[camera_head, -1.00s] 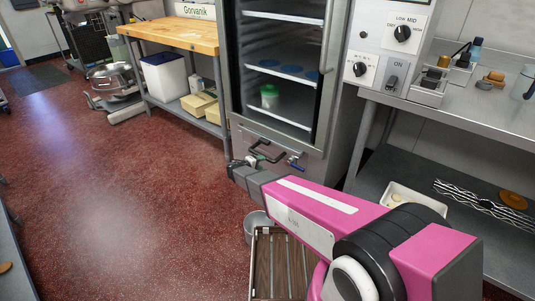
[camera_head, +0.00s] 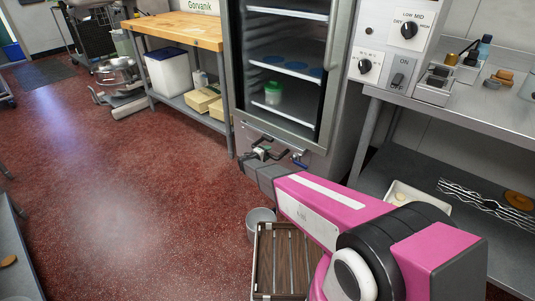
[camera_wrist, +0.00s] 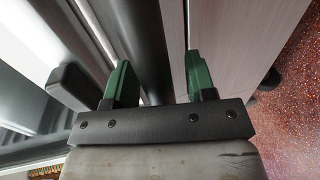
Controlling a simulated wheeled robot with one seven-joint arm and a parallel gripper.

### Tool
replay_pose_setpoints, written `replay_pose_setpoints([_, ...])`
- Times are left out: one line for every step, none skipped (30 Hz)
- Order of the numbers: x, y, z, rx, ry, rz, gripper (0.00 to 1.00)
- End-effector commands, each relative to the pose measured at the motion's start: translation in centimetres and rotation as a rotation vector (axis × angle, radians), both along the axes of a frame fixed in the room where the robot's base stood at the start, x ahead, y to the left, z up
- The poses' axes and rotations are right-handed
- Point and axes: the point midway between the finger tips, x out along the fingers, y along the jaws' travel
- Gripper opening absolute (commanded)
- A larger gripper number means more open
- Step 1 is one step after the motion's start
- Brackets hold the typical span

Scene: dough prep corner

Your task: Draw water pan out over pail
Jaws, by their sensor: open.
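The proofing cabinet's steel lower front (camera_head: 318,172) is below its glass door. A dark handle (camera_head: 274,139) shows there, partly covered by my gripper (camera_head: 260,155). Whether the handle belongs to the water pan is unclear; the pan itself is not clearly visible. In the wrist view my gripper (camera_wrist: 159,82) has two green fingers, open and apart. A dark bar-like shape and a pale brushed panel (camera_wrist: 235,45) lie close beyond them; contact cannot be told. The grey pail (camera_head: 259,218) stands on the floor below my arm, partly hidden by it and a slatted rack.
A blue-handled valve (camera_head: 299,159) sits right of my gripper. The brown slatted rack (camera_head: 284,262) stands just before the pail. A steel bench (camera_head: 470,112) with a lower shelf is at right, a wood-topped table (camera_head: 180,32) at back left.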

Motion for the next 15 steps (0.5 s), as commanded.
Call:
replay_pose_setpoints([0.28,-0.19,-0.08,0.0,0.0,-0.001,0.51])
replay_pose_setpoints([0.36,-0.28,-0.1,0.0,0.0,-0.001,0.51])
replay_pose_setpoints([0.44,-0.37,-0.12,0.0,0.0,-0.001,0.51])
replay_pose_setpoints([0.48,-0.41,-0.13,0.0,0.0,-0.001,0.51])
replay_pose_setpoints([0.5,-0.43,-0.13,0.0,0.0,-0.001,0.51])
replay_pose_setpoints([0.5,-0.44,-0.13,0.0,0.0,0.0,0.51])
replay_pose_setpoints([0.5,-0.44,-0.12,0.0,0.0,0.0,0.51])
replay_pose_setpoints([0.5,-0.45,-0.12,0.0,0.0,0.0,0.51])
replay_pose_setpoints([0.5,-0.44,-0.12,0.0,0.0,0.0,0.51])
replay_pose_setpoints([0.48,-0.44,-0.11,0.0,0.0,0.0,0.51])
replay_pose_setpoints([0.49,-0.43,-0.11,0.0,0.0,0.0,0.51])
replay_pose_setpoints([0.48,-0.43,-0.11,0.0,0.0,0.0,0.44])
replay_pose_setpoints([0.47,-0.43,-0.12,0.0,0.0,0.0,0.34])
replay_pose_setpoints([0.48,-0.42,-0.12,0.0,0.0,0.0,0.25])
replay_pose_setpoints([0.48,-0.42,-0.12,0.0,0.0,0.0,0.12])
